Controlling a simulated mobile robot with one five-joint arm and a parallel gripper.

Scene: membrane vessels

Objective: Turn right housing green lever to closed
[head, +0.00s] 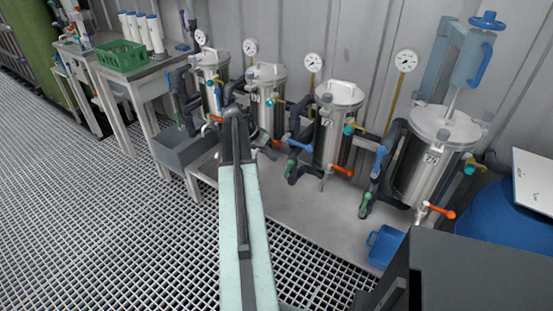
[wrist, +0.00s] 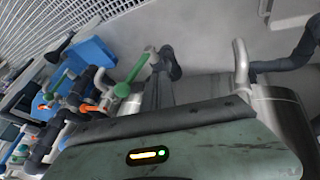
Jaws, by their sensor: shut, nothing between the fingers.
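The right housing (head: 425,165) is the large steel vessel at the far right of the head view. A green lever (head: 365,206) shows low on its left pipework, roughly upright. In the wrist view a green lever (wrist: 132,80) stands just left of my gripper (wrist: 168,62), apart from it as far as I can see. A second green lever (wrist: 58,82) is farther left; I cannot tell for certain which one belongs to the right housing. My gripper is shut and empty. In the head view my arm mostly hides it, near the middle housings.
Other steel housings (head: 335,130) stand left of the right one, with blue levers (head: 299,145) and orange levers (head: 341,170) projecting from their pipes. A blue bin (head: 384,246) lies in front. A blue drum (head: 510,215) stands at right. The grating floor (head: 80,220) is clear.

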